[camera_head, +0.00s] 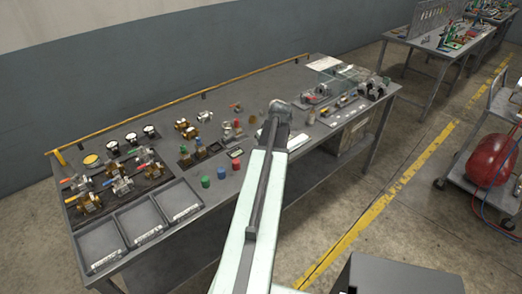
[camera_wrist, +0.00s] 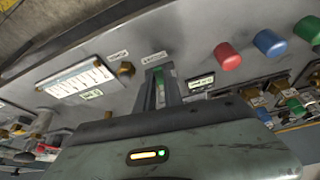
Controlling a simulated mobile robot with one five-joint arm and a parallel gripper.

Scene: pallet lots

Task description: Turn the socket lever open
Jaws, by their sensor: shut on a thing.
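My gripper (camera_wrist: 160,76) points down at the grey bench top in the wrist view. Its two narrow fingers are close together, shut on a small part with green (camera_wrist: 159,71) showing between the tips. This is likely the socket lever; its shape and angle are mostly hidden by the fingers. In the head view my gripper (camera_head: 277,128) is over the front middle of the bench, and my arm hides what is below it.
Red (camera_wrist: 227,57), blue (camera_wrist: 269,43) and green (camera_wrist: 307,30) caps stand beside the gripper. A brass piece (camera_wrist: 125,69) and a white printed card (camera_wrist: 75,79) lie on the other side. Valves, gauges and trays (camera_head: 101,246) fill the bench's left.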

